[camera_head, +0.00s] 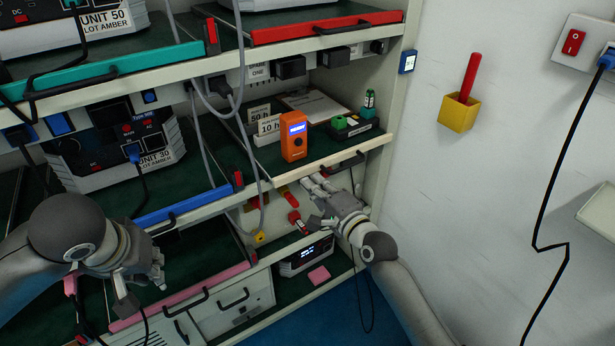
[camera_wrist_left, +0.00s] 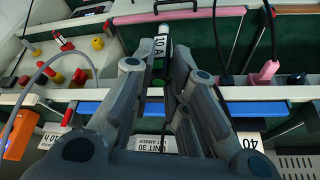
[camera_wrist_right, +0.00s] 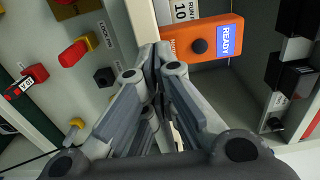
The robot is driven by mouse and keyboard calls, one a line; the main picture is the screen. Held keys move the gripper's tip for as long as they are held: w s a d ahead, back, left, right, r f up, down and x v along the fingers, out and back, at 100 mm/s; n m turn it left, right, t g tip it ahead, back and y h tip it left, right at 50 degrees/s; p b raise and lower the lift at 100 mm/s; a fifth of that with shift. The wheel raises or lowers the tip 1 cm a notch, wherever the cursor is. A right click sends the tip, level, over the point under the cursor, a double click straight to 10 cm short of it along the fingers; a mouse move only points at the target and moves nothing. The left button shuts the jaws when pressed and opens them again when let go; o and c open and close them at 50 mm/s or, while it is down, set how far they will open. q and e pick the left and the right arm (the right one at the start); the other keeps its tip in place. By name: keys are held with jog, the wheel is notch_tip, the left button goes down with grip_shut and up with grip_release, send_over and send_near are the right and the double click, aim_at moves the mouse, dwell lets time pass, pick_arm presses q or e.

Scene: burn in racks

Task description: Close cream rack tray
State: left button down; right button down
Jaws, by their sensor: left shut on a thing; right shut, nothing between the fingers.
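The cream-edged tray (camera_head: 334,163) sits in the right bay below the red-edged tray and has a dark handle (camera_head: 347,162) on its front. An orange device (camera_head: 294,137) and a 10 h sign (camera_head: 269,125) stand on it. My right gripper (camera_head: 308,186) is shut and empty, just below and in front of the cream edge; in the right wrist view its fingertips (camera_wrist_right: 160,52) are close to that edge, contact unclear. My left gripper (camera_head: 143,298) is low at the left near the pink-edged tray; its fingers are shut on a small piece labelled 10 A (camera_wrist_left: 160,48).
The red-edged tray (camera_head: 330,27) is above, and the blue-edged tray (camera_head: 185,207) and pink-edged tray (camera_head: 185,295) are at left. Cables (camera_head: 205,150) hang between the bays. A yellow holder (camera_head: 458,113) is on the right wall.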

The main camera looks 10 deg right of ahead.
aim_at(302, 171)
jog(key=shift+x, duration=1.55)
pick_arm(q)
jog(key=shift+f+b, duration=0.75)
jog(key=shift+f, duration=0.05)
pick_arm(e)
jog(key=x, duration=0.4)
jog(key=shift+f, duration=0.15)
jog(key=shift+w, duration=0.2)
jog(key=shift+s+r, duration=0.1)
jog(key=shift+r, duration=0.2)
pick_arm(q)
jog(key=shift+s+d+r, duration=0.1)
jog(key=shift+s+r, duration=0.05)
jog(key=shift+s, duration=0.05)
pick_arm(e)
jog(key=shift+r, duration=0.15)
